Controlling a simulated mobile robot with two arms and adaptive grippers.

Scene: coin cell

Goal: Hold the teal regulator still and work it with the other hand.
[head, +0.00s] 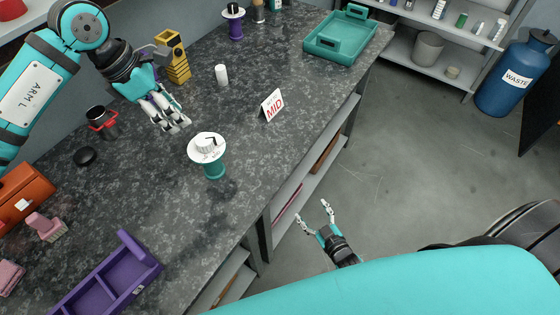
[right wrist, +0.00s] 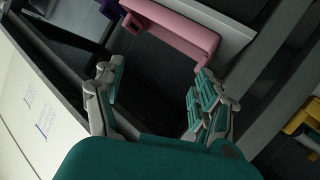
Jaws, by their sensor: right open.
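The teal regulator (head: 214,168) stands upright on the dark speckled bench. It has a wide white dial plate and a white knob (head: 206,144) with a black mark on top. A white card (head: 271,105) with red letters "MID" stands behind it to the right. My left gripper (head: 178,126) hangs above the bench, up and left of the regulator, apart from it; its finger gap is unclear from this angle. My right gripper (head: 312,208) is open and empty, off the bench's front edge, low and right of the regulator. It also shows open in the right wrist view (right wrist: 155,80).
A white cylinder (head: 221,75), a yellow holder (head: 173,58), a dark cup with a red band (head: 103,122) and a black disc (head: 85,157) stand behind. A purple tray (head: 113,285) lies at front left, a teal tray (head: 341,38) at the far end. Shelves run under the bench.

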